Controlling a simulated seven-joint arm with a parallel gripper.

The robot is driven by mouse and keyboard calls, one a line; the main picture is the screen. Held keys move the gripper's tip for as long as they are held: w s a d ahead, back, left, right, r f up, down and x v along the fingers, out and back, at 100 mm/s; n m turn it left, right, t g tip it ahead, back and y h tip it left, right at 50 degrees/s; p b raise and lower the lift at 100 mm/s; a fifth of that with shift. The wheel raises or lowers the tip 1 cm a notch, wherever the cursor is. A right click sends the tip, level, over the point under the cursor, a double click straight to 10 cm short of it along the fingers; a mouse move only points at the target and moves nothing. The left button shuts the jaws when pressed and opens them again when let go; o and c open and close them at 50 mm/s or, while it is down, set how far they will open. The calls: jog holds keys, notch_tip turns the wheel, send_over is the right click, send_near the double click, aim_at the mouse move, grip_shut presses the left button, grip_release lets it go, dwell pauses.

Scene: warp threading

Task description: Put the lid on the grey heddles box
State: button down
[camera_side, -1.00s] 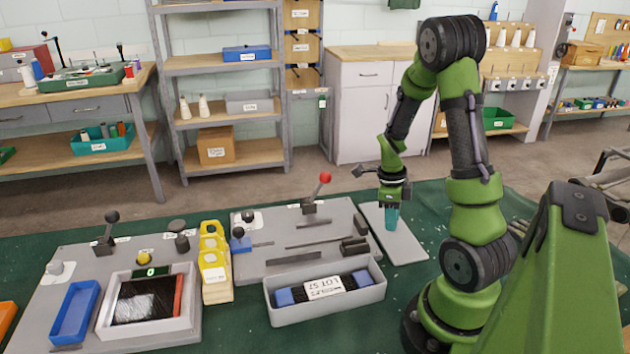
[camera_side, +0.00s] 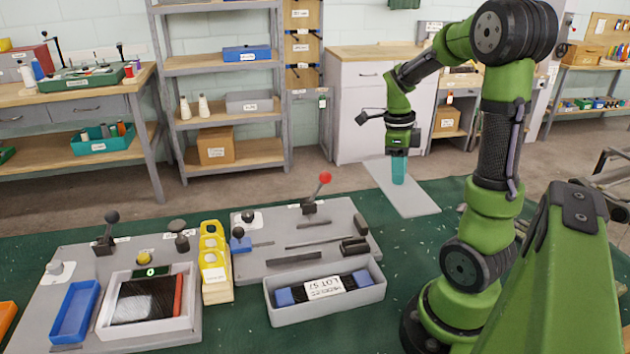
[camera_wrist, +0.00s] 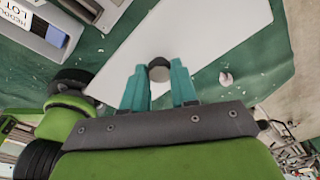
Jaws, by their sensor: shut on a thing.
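The lid is a flat, pale grey plate (camera_side: 412,201), held up in the side view above the far right of the green mat. My gripper (camera_side: 399,182) points down, its teal fingers shut on the lid's small round knob. The wrist view shows the knob (camera_wrist: 158,72) between my fingertips (camera_wrist: 158,88), with the plate (camera_wrist: 205,45) beyond. The grey heddles box (camera_side: 330,309) sits open on the mat, left of and nearer the camera than the lid. Inside lies a dark bundle (camera_side: 355,279) with blue ends and a LOT 57 label. The box's corner shows top left in the wrist view (camera_wrist: 25,42).
Behind the box is a grey board (camera_side: 270,262) with a red-knobbed lever (camera_side: 324,178). Left stand a yellow rack (camera_side: 214,262), a framed white tray (camera_side: 150,334) and a blue tray (camera_side: 74,312). The green mat (camera_side: 425,240) is clear between box and lid.

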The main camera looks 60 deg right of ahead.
notch_tip(320, 180, up, 5)
jog(key=shift+a+f, duration=0.1)
jog(key=shift+f, duration=0.1)
jog(key=w+a+n+t+h, duration=0.1)
jog(key=w+a+n, duration=0.1)
jog(key=a+n, duration=0.95)
jog(key=w+a+n+t, duration=0.15)
jog(key=a+n, duration=0.55)
jog(key=a, duration=0.9)
jog(key=shift+g, duration=0.35)
jog(key=shift+w+d+f, duration=0.1)
jog(key=shift+d+f, duration=0.1)
jog(key=shift+f, duration=2.85)
jog(key=shift+w+d+f, duration=0.1)
jog(key=shift+d+f, duration=0.1)
jog(key=shift+f, duration=2.85)
jog(key=shift+f, duration=0.45)
jog(key=c, duration=0.8)
grip_release()
jog(key=shift+o, duration=0.4)
